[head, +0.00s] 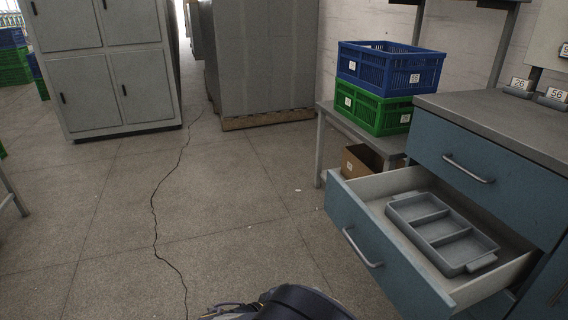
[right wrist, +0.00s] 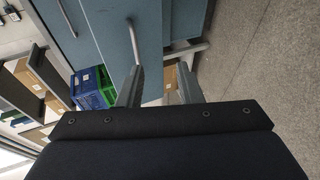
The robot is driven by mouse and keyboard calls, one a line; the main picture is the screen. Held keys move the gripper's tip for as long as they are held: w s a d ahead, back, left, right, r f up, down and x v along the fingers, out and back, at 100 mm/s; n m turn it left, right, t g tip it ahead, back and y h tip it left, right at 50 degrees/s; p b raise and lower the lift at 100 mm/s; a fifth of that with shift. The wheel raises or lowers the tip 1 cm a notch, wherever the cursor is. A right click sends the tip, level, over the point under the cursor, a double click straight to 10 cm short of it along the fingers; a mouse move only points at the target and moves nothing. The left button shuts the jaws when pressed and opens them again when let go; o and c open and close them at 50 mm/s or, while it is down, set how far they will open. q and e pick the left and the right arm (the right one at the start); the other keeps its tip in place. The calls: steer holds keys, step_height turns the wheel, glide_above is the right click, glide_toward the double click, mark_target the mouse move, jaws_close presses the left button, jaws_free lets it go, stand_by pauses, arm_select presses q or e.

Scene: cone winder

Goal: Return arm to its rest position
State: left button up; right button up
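My right gripper (right wrist: 160,70) shows in the right wrist view with its two fingers apart and nothing between them. It is not in the head view. Beyond the fingers are blue drawer fronts (right wrist: 112,32) with a metal handle (right wrist: 133,42). My left gripper is in neither view. A dark, rounded part at the bottom edge of the head view looks like my own body or arm; its gripper end does not show.
An open drawer (head: 362,226) juts from the blue cabinet (head: 470,150), holding a grey divided tray (head: 407,212). A blue crate (head: 390,66) sits on a green crate (head: 372,108) on a side table. A cardboard box (head: 362,163) is below. The floor left of the drawer is clear.

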steer(key=s+d+r+m+g+y, duration=0.2)
steer(key=s+d+m+g+y, duration=0.3)
steer(key=s+d+g+y, duration=0.7)
steer(key=s+d+r+m+t+y, duration=0.35)
steer(key=s+r+t, duration=0.2)
steer(key=t, duration=0.45)
step_height(320, 180, up, 34)
steer(key=p, duration=3.5)
steer(key=shift+d+r, duration=0.25)
steer(key=shift+d, duration=0.05)
steer(key=shift+s, duration=0.1)
